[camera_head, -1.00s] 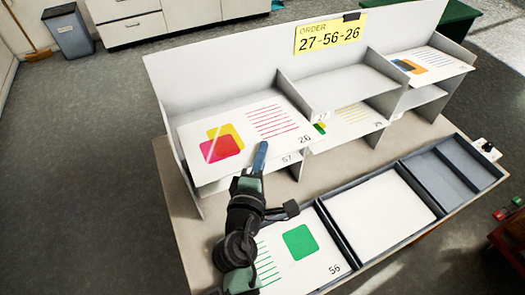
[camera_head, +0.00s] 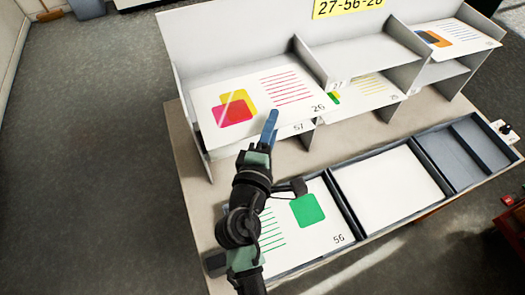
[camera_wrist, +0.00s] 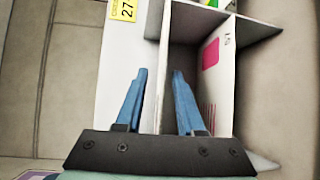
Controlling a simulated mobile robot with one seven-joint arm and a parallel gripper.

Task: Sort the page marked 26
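The page marked 26 (camera_head: 240,88) is white, with overlapping yellow and pink-red squares and pink lines. It lies in the upper left compartment of the rack, with its number at the front right corner. My gripper (camera_head: 271,120) has blue fingers and is at the page's front edge, left of the number. In the wrist view my gripper (camera_wrist: 160,74) is open, its fingers on either side of a thin pale edge. I cannot tell page from shelf there. A yellow order card (camera_head: 349,6) reads 27-56-26, its top cut off.
A page marked 56 (camera_head: 328,238) lies in the left front tray. The middle tray (camera_head: 385,190) shows a plain white surface. The right tray (camera_head: 455,162) is dark grey and empty. The upper middle compartment (camera_head: 365,62) is empty. The page marked 57 (camera_wrist: 216,85) lies below.

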